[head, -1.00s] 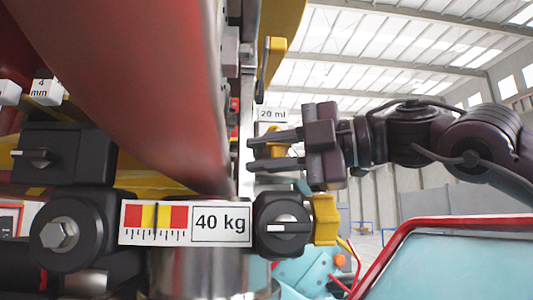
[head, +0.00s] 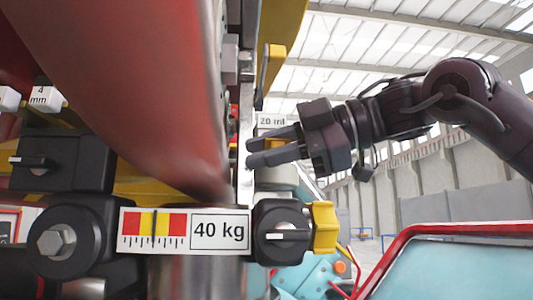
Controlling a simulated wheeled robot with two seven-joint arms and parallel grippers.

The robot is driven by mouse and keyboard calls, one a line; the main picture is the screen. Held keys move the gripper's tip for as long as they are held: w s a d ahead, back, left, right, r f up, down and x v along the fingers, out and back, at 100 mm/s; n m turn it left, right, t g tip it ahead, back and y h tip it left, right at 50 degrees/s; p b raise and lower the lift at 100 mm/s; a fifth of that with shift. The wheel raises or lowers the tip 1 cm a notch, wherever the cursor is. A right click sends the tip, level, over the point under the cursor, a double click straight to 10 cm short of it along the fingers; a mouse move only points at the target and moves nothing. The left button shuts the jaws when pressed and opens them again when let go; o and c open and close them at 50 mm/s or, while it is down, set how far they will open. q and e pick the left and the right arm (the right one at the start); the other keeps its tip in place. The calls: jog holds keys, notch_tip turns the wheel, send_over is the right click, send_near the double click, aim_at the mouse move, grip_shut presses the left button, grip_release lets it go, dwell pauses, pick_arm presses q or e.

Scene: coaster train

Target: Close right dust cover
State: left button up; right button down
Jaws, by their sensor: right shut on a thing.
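My right gripper (head: 256,152) comes in from the right, in front of the narrow vertical metal edge of the machine. Its two fingers are close together, just below the "20 ml" label (head: 272,120). The small yellow part between its fingers is mostly hidden by them; I cannot tell for sure whether it is the right dust cover. A pale rounded fitting (head: 277,177) shows just under the fingers. A yellow cap (head: 325,227) sits on the right end of the black knob unit (head: 282,231). My left gripper is not in view.
A large red cylinder (head: 130,90) fills the upper left. A "40 kg" scale plate (head: 185,228) lies below it. Another yellow tab (head: 275,62) is above the label. A red-rimmed light-blue panel (head: 455,265) stands at the lower right.

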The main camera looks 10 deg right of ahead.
jog(key=shift+a+f+m+g+h, duration=0.15)
jog(key=shift+m+g+h, duration=0.15)
jog(key=shift+m+g, duration=0.25)
jog(key=c, duration=1.3)
grip_release()
jog(key=shift+r, duration=0.2)
jog(key=shift+r+t, duration=0.25)
jog(key=shift+s, duration=0.15)
